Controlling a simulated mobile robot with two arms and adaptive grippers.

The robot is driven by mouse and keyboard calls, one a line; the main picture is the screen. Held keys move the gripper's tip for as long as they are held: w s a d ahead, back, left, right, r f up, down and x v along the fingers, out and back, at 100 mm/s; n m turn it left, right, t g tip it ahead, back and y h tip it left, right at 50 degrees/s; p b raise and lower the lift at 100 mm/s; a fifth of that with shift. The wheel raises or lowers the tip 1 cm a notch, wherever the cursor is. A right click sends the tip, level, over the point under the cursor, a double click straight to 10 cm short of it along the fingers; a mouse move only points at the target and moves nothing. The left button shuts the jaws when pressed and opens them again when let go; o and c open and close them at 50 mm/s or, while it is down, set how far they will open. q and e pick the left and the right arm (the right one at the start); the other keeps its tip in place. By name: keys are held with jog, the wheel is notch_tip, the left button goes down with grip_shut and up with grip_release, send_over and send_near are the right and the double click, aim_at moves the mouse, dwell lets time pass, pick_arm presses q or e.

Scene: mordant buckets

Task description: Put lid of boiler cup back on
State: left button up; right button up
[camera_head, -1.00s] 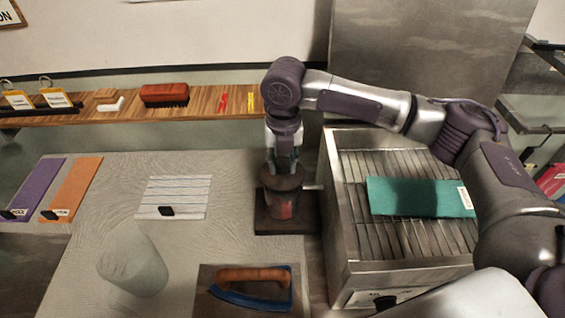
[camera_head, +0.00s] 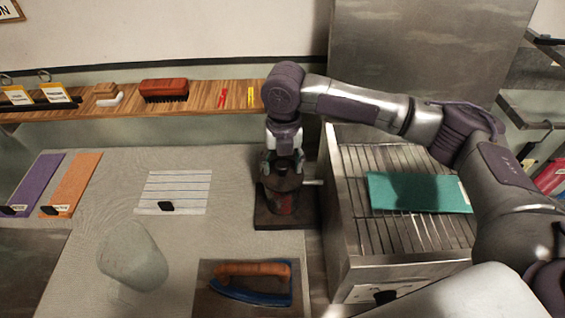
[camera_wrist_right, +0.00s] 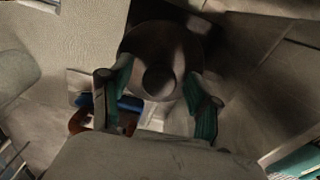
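The boiler cup (camera_head: 284,204) is dark with a reddish patch and a handle sticking out to the right. It stands on a dark base plate (camera_head: 262,222). The round dark lid (camera_head: 282,184) lies over the cup's top and looks about level. In the right wrist view the lid (camera_wrist_right: 150,42) shows from above with its round knob (camera_wrist_right: 158,82). My right gripper (camera_head: 283,162) points down just above the lid. Its green-padded fingers (camera_wrist_right: 160,92) are spread on either side of the knob, apart from it. The cup's rim is hidden under the lid. My left gripper is not in view.
A metal box with a wire rack (camera_head: 352,240) and a teal block (camera_head: 418,193) stands close on the right. An iron with an orange handle (camera_head: 253,269) lies in front. A grey rounded block (camera_head: 133,255) and a striped sheet (camera_head: 185,184) are on the left.

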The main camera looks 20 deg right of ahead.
notch_tip(320, 180, up, 12)
dwell(0.6)
